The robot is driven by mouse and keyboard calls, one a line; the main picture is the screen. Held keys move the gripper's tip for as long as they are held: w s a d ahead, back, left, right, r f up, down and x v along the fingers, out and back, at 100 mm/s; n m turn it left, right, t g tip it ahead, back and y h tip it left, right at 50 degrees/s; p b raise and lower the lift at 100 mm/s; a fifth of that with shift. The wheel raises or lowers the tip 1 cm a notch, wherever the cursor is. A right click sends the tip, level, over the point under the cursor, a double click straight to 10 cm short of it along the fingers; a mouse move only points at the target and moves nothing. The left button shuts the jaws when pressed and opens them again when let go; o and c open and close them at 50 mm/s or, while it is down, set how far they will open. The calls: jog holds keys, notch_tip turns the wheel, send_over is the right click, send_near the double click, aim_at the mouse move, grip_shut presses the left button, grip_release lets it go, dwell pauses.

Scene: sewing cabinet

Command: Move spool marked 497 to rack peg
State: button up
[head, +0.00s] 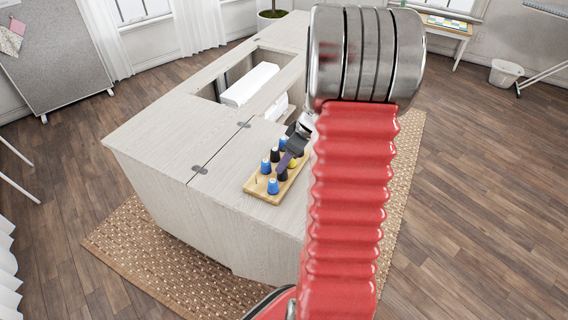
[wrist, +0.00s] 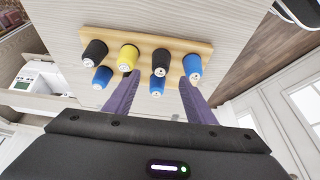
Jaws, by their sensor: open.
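A wooden rack (head: 262,194) holds several blue, black and yellow spools on the cabinet top; it also shows in the wrist view (wrist: 225,46). The spool labels are too small to read, so I cannot tell which is 497. A thin bare peg (head: 256,181) seems to stand near the rack's left front corner. My gripper (head: 286,164) is over the rack with its purple fingers pointing down. In the wrist view my gripper (wrist: 160,78) is open, its fingers apart, with a blue spool (wrist: 157,86) and a black spool (wrist: 161,62) showing between them. I see no contact.
The pale cabinet top (head: 165,125) is clear to the left of the rack. An opening behind holds a white machine (head: 250,84). Other spools stand close to the fingers, including a yellow one (wrist: 128,57) and a blue one (wrist: 192,66). My red arm hides the right side.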

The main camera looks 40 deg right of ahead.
jog(key=v, duration=0.9)
jog(key=shift+r, duration=0.35)
jog(key=shift+s, duration=0.1)
dwell(0.5)
jog(key=s+a+r+m, duration=0.1)
jog(key=s+a+r, duration=0.2)
jog(key=a, duration=0.8)
jog(key=s+a+r+m+t+h, duration=0.1)
jog(key=s+a+r, duration=0.3)
jog(key=a, duration=0.7)
jog(key=s+a+r+m, duration=0.1)
jog(key=s+a+r, duration=0.3)
jog(key=a, duration=0.7)
jog(key=shift+m, duration=0.4)
